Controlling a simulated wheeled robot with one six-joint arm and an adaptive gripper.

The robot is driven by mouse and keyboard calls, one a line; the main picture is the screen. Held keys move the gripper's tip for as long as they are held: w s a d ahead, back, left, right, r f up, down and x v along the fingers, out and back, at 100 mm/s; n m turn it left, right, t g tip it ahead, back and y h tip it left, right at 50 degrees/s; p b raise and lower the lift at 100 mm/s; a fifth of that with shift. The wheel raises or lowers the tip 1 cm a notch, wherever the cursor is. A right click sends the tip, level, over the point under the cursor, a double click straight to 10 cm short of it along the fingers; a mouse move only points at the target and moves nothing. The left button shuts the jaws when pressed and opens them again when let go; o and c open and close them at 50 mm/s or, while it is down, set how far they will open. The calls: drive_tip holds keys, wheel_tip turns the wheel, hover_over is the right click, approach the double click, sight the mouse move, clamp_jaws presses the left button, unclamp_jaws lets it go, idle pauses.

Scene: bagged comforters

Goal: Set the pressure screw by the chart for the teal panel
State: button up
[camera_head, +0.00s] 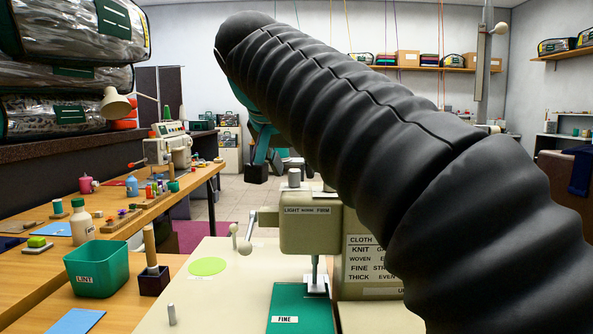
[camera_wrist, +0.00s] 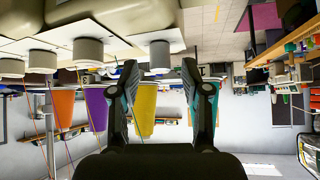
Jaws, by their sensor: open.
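The teal panel (camera_head: 289,304) lies under the presser foot on the pale bed and carries a "FINE" label. The sewing machine head (camera_head: 312,232) bears a "LIGHT NORM FIRM" scale. A grey cylindrical knob (camera_head: 295,178) stands on top of the head and looks like the pressure screw; its setting cannot be read. The chart (camera_head: 371,258) on the machine lists cloth, knit, woven, fine and thick; my arm hides its right side. In the wrist view, my gripper (camera_wrist: 160,70) is open with nothing between its fingers, tilted away from the panel.
The wrist view appears upside down and shows yellow (camera_wrist: 143,105), purple (camera_wrist: 97,108) and orange (camera_wrist: 63,107) cones beyond my fingers. A green "LINT" bin (camera_head: 97,269) and a dark box (camera_head: 154,281) stand left of the bed. Bagged comforters (camera_head: 75,80) are stacked upper left.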

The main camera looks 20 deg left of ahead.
drive_tip(key=shift+x, duration=0.95)
clamp_jaws()
drive_tip(key=shift+a, duration=0.2)
drive_tip(key=shift+d, duration=0.2)
